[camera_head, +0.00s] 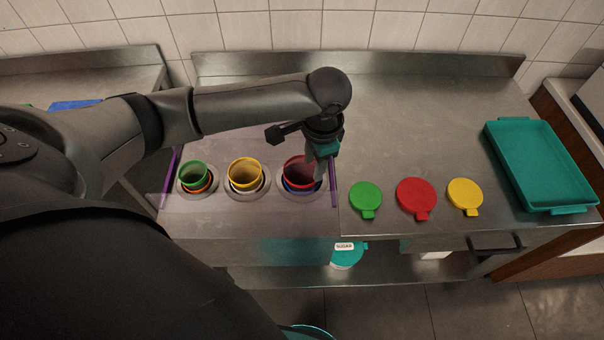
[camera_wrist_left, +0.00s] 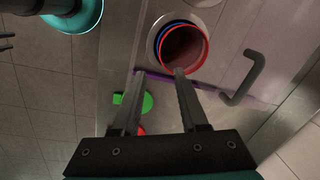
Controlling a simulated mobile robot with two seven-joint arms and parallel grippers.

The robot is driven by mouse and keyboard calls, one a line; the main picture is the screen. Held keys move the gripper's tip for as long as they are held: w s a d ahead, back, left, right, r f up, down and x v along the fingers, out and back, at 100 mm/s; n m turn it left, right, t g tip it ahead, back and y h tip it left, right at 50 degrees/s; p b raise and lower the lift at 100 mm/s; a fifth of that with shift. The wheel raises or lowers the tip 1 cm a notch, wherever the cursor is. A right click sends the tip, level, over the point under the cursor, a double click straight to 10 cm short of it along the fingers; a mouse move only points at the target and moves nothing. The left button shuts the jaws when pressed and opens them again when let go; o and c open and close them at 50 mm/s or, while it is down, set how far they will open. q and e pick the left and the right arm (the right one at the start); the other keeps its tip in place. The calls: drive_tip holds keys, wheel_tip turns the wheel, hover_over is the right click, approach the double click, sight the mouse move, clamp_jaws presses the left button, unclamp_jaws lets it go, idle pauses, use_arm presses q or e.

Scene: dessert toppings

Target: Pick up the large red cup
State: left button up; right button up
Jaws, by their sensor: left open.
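The large red cup (camera_head: 293,171) stands in the rightmost round holder of the steel counter, with a blue rim around it, and is partly hidden by my left gripper. In the left wrist view the red cup (camera_wrist_left: 186,52) is seen from above, beyond the fingertips. My left gripper (camera_head: 322,177) points down at the cup's right side. In the left wrist view my left gripper (camera_wrist_left: 155,72) is open, its two fingers apart with nothing between them. I cannot tell whether a finger touches the rim. My right gripper is not in view.
A yellow cup (camera_head: 244,173) and a green cup (camera_head: 194,173) sit in holders to the left. Green (camera_head: 365,195), red (camera_head: 416,194) and yellow (camera_head: 464,193) lids lie to the right. A teal tray (camera_head: 545,165) stands at far right. The counter behind the lids is clear.

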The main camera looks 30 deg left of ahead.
sight(311, 184)
use_arm(q)
drive_tip(key=f, duration=0.3)
drive_tip(key=f+b, duration=0.1)
drive_tip(key=f, duration=0.2)
drive_tip(key=a+f, duration=0.1)
drive_tip(key=f, duration=0.3)
drive_tip(key=shift+w, duration=0.35)
clamp_jaws()
idle(0.9)
